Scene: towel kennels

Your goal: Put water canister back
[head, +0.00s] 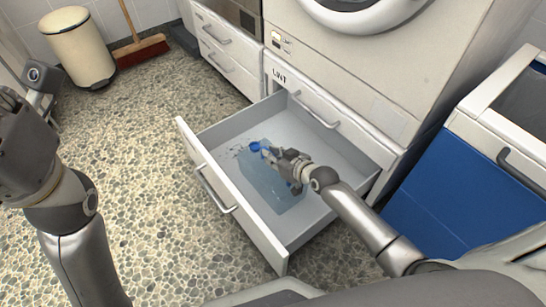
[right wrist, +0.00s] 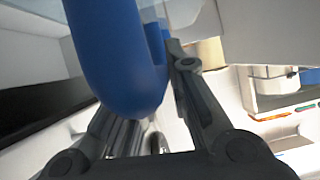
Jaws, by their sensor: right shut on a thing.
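The water canister (head: 272,190) is a clear, bluish block-shaped container with a blue handle or cap part (head: 256,147) at its upper end. It is inside the open drawer (head: 236,204) under the white machine; I cannot tell whether it rests on the drawer floor. My right gripper (head: 272,153) is at the blue part, shut on it. In the right wrist view the blue part (right wrist: 118,50) fills the space between the fingers. My left arm comes in at the left edge of the head view; its fingers are not clearly visible.
The white machine (head: 370,60) stands behind the drawer, with a label reading LINT beside it. A blue-fronted unit (head: 440,205) is at the right. A cream bin (head: 77,48) and a broom (head: 142,50) stand at the back left. The pebbled floor (head: 150,150) left of the drawer is clear.

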